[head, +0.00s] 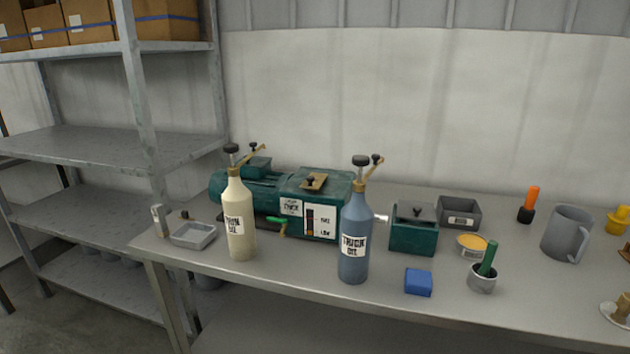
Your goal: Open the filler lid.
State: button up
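A teal machine housing (265,200) stands on the grey bench behind two pump bottles. On its top lies a small brass-coloured plate with a black knob (314,182), which looks like the filler lid. It appears to lie flat over the top, and no opening shows under it. Its hinge is too small to make out. The housing front has a white label (291,208) and a level gauge (319,220) marked MAX and LOW. A green-handled tap (277,222) is low on the front. My gripper is not in view.
A cream oil bottle (240,222) and a blue oil bottle (354,238) stand in front of the housing, their pump tops rising beside the lid. A metal tray (193,235) is left. A green knobbed box (414,236), blue block (418,282) and grey mug (567,232) are right.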

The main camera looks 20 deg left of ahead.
aim_at(315, 176)
jog(key=i+j, duration=0.1)
jog(key=j, duration=0.3)
jog(key=i+j, duration=0.15)
jog(key=j, duration=0.25)
jog(key=i+j, duration=0.1)
jog(key=j, duration=0.3)
jog(key=i+j, duration=0.1)
jog(key=j, duration=0.3)
